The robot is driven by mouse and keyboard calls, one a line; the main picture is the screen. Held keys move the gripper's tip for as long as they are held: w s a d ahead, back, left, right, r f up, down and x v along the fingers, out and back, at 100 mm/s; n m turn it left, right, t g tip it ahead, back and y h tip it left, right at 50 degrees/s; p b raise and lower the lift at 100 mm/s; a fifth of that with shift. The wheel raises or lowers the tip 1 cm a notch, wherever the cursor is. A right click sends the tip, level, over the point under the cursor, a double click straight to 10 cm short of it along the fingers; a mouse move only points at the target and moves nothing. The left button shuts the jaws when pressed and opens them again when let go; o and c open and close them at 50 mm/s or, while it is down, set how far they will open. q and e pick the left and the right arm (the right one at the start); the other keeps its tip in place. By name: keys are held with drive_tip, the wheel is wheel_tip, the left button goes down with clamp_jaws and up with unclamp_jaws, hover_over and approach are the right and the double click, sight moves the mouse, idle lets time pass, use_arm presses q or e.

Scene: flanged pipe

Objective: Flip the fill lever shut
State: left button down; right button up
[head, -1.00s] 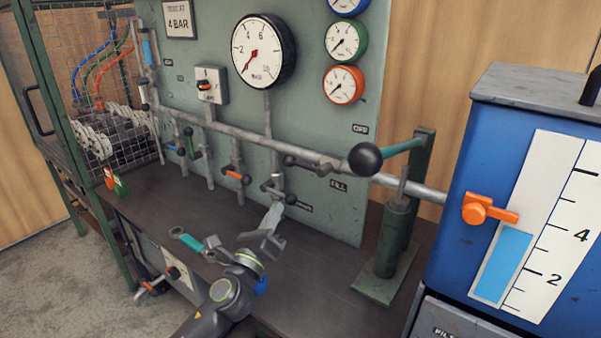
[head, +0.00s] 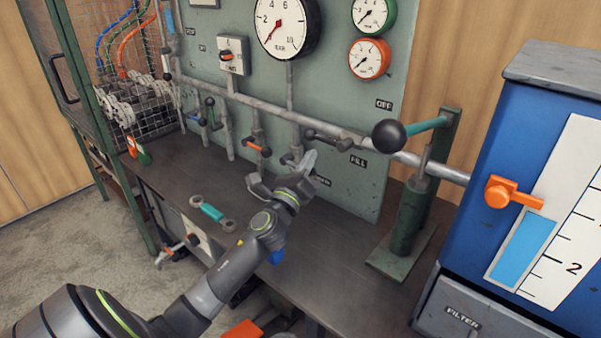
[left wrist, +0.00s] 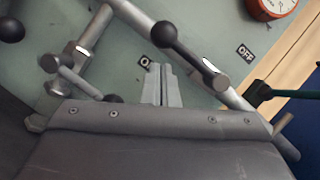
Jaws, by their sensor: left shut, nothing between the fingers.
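My left gripper (head: 309,162) is below the lever in the head view, pointing up toward the panel. In the left wrist view its fingers (left wrist: 162,72) are together and empty, just below the knob, with a gap to it. They partly hide a label. My right gripper is not in view.
Other valve levers, such as the orange-handled one (head: 257,148), sit left along the pipe. A green hand pump (head: 407,215) with a black-knobbed handle stands at right, beside the blue tank (head: 480,140). A teal-handled wrench (head: 211,212) lies on the bench (head: 310,270).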

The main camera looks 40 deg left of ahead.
use_arm(q)
drive_tip(key=shift+x, duration=1.2)
drive_tip(key=shift+a+r+m, duration=0.1)
drive_tip(key=shift+r+m, duration=0.1)
drive_tip(key=shift+m, duration=0.3)
